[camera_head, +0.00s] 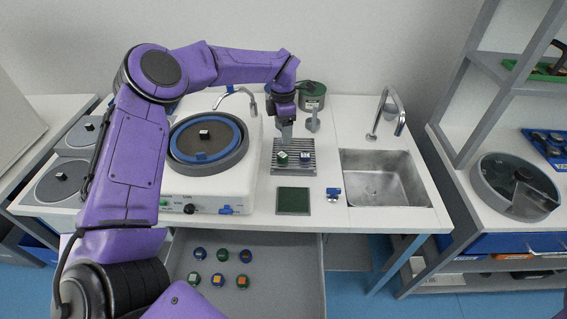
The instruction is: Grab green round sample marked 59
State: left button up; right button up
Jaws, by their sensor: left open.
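A small green round sample (282,158) with a pale square top sits on a grey slatted rack (291,171) on the worktop. A blue round sample (306,157) sits beside it to the right. The number marks are too small to read. My left gripper (285,138) points down just above and behind the green sample, near the rack's back edge. It is open, with nothing visible between its fingers; whether it touches the sample I cannot tell. My right gripper is not in view.
A white polishing machine (242,176) with a round blue-rimmed disc stands left of the rack. A sink (376,180) with a tap is on the right. A dark green pad (293,201) lies in front. An open drawer (285,262) below holds several round samples.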

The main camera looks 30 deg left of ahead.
pick_arm(q)
jog(key=p, duration=0.1)
send_over(283, 154)
notch_tip(283, 154, down, 4)
jog(key=shift+s+f, duration=0.1)
jog(key=shift+f+p, duration=0.35)
jog(key=shift+p, duration=0.05)
notch_tip(283, 154, down, 4)
jog(key=shift+f+p, duration=0.15)
jog(key=shift+p, duration=0.9)
jog(key=shift+f, duration=0.4)
jog(key=c, duration=1.2)
